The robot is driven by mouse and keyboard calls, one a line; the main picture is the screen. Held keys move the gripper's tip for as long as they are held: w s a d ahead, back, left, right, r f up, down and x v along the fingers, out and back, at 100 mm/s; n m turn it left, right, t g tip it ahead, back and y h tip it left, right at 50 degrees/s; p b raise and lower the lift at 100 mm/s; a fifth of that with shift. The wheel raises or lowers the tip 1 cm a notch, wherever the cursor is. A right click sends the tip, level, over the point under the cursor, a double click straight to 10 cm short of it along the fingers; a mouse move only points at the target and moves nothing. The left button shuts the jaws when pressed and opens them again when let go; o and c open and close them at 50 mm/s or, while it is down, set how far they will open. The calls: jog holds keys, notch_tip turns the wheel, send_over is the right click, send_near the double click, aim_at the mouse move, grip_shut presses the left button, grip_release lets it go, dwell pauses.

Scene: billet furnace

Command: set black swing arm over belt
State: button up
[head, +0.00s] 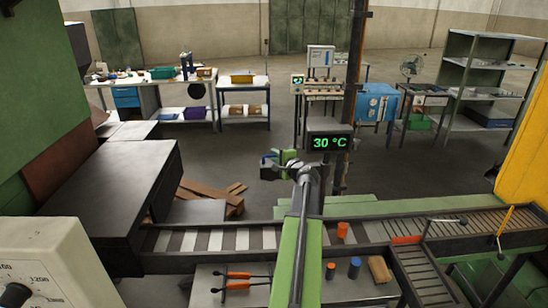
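The conveyor belt (243,239) runs across the lower part of the head view, with light and dark slats at the left and a grey slatted stretch at the right. A thin dark bent bar (445,220) with a knob-like end stands over the belt's right part, beside an orange-red plate (407,240). It may be the black swing arm; I cannot tell for sure. My gripper (270,163) is raised beyond the belt, left of the temperature display, well away from that bar. It is small and dark here, and its fingers are not clear.
A display (330,142) reading 30 °C hangs on a post. A red-orange cylinder (343,230) stands at the belt. Orange-handled tools (238,275), a blue cylinder (354,267) and a wooden block (379,269) lie on the front table. A side conveyor (422,276) branches off at right.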

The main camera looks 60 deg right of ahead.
grip_shut()
dwell(1.3)
